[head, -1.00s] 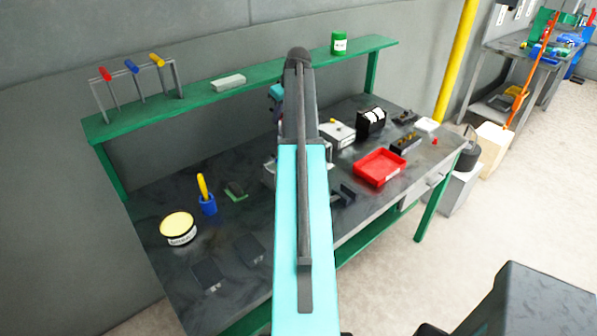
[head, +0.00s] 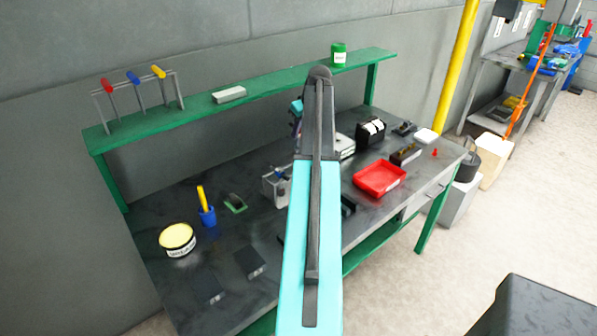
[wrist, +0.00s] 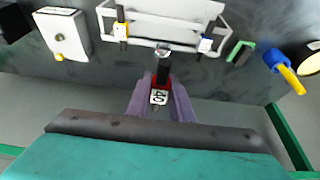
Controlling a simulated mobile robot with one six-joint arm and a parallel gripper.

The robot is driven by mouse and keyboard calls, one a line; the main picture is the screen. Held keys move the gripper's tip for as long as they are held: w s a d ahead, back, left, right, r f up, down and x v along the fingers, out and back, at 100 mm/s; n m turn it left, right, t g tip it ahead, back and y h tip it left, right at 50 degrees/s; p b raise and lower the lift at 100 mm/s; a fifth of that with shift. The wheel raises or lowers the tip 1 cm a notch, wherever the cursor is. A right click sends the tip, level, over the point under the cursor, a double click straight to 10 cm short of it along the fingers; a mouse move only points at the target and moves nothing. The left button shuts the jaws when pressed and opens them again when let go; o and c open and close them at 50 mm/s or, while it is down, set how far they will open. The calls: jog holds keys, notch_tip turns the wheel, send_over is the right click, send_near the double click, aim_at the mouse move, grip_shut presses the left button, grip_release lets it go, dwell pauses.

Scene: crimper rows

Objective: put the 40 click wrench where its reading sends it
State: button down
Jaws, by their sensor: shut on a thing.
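The 40 click wrench (wrist: 163,72) shows in the wrist view, with a black shaft, a bright metal end and a red part bearing a white "40" label. My gripper (wrist: 161,98), with purple fingers, is shut on it around the red part. The wrench points toward a pale metal fixture (wrist: 165,28) with a yellow-marked post on its left and a blue-marked post on its right. I cannot tell whether they touch. In the head view the fixture (head: 275,188) stands on the bench left of my arm, which hides the gripper and wrench.
On the bench (head: 215,255) are a yellow-topped tin (head: 177,240), a blue cup (head: 208,216), two dark flat pads (head: 249,262), a red tray (head: 380,179) and a black box (head: 371,134). A green shelf (head: 280,80) runs behind. Bench space around the pads is clear.

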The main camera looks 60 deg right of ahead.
notch_tip(320, 180, down, 9)
jog(key=b, duration=0.3)
jog(key=shift+f, duration=0.15)
jog(key=shift+f, duration=0.1)
jog(key=shift+f+b, duration=1.55)
jog(key=shift+f, duration=1.4)
jog(key=shift+f, duration=0.1)
jog(key=c, duration=1.6)
grip_release()
jog(key=shift+o, duration=0.2)
jog(key=b+v, duration=0.3)
jog(key=v, duration=0.9)
